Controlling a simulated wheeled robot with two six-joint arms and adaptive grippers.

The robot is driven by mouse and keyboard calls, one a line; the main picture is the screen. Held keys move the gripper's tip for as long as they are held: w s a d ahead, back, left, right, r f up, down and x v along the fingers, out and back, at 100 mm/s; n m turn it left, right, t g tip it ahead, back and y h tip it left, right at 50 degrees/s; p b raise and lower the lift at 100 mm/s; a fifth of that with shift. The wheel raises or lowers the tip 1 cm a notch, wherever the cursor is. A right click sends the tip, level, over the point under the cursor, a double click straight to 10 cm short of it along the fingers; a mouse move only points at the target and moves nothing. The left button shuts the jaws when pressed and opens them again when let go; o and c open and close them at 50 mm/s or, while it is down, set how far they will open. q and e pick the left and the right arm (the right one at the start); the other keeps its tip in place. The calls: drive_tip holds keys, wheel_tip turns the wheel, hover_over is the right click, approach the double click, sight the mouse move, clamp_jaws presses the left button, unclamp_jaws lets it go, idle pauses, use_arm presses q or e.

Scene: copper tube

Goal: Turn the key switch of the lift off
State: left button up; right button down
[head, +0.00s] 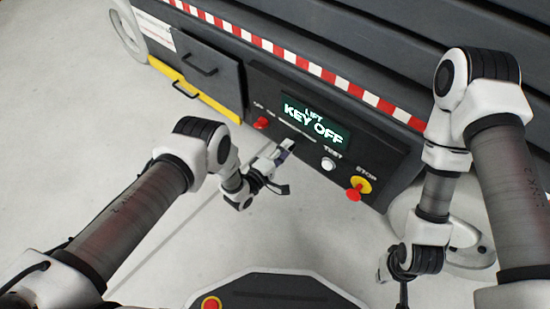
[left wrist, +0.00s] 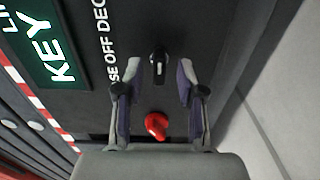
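The lift's display (head: 314,122) is lit and reads "LIFT KEY OFF". In the left wrist view, a black key switch (left wrist: 158,66) with a pale mark stands on the dark panel. My left gripper (head: 280,152) is at the panel's front, below the display. In the left wrist view its two fingers (left wrist: 158,80) are spread, one on each side of the switch, with a visible gap to it. In the head view the gripper mostly hides the switch. My right gripper (head: 402,292) hangs low at the right; its fingers cannot be made out.
On the panel are a red knob (head: 262,123), also in the left wrist view (left wrist: 157,125), a white test button (head: 328,164) and a red stop button with a yellow collar (head: 360,187). A grey drawer front (head: 205,65) is left of the panel. The floor (head: 70,110) at left is clear.

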use_arm(q)
drive_tip(key=v, duration=1)
drive_tip(key=shift+s+a, duration=0.15)
drive_tip(key=shift+s, duration=0.1)
